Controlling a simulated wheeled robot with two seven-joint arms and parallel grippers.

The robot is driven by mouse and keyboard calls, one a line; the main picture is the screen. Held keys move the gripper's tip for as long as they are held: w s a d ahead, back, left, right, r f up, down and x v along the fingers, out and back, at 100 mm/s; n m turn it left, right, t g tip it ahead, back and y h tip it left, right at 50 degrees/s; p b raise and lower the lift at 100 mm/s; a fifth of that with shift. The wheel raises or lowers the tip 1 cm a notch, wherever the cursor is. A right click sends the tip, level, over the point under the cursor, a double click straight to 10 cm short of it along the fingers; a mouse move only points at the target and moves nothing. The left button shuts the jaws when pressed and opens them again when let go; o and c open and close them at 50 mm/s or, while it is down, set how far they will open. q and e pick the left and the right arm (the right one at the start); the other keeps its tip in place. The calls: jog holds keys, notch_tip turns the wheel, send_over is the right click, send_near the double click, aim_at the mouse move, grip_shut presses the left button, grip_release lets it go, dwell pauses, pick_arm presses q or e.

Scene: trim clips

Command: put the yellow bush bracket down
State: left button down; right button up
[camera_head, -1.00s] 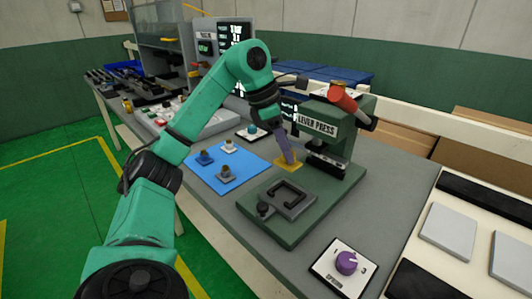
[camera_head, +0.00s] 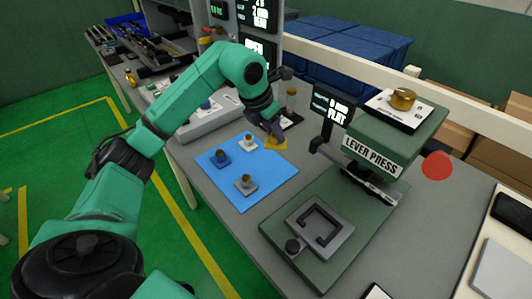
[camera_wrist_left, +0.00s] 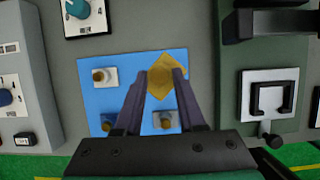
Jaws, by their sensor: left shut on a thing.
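The yellow bush bracket (camera_head: 277,143) is held between the fingertips of my left gripper (camera_head: 273,131), which is shut on it. In the left wrist view the bracket (camera_wrist_left: 162,84) shows between the two fingers, over the right part of the blue mat (camera_wrist_left: 135,62). In the head view it is at the far right edge of the mat (camera_head: 271,176). I cannot tell whether it touches the surface. A white bracket (camera_head: 248,142), a blue bracket (camera_head: 221,158) and a grey bracket (camera_head: 246,185) sit on the mat. My right gripper is out of view.
The green lever press (camera_head: 378,150) with its red knob (camera_head: 437,165) stands right of the mat, a grey fixture (camera_head: 320,226) on its base. A small display (camera_head: 331,104) stands behind. A control box (camera_head: 205,119) is left of the mat.

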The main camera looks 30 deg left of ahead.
pick_arm(q)
notch_tip(320, 180, down, 9)
jog(key=shift+w+f+p, duration=0.1)
jog(key=shift+p, duration=0.55)
jog(key=shift+w+a+f, duration=0.1)
jog(key=shift+a+f, duration=0.05)
jog(key=shift+f, duration=0.15)
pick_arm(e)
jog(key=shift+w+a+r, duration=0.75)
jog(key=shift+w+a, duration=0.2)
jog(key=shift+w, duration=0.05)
pick_arm(q)
jog(key=shift+f, duration=0.15)
jog(key=c, duration=0.5)
grip_release()
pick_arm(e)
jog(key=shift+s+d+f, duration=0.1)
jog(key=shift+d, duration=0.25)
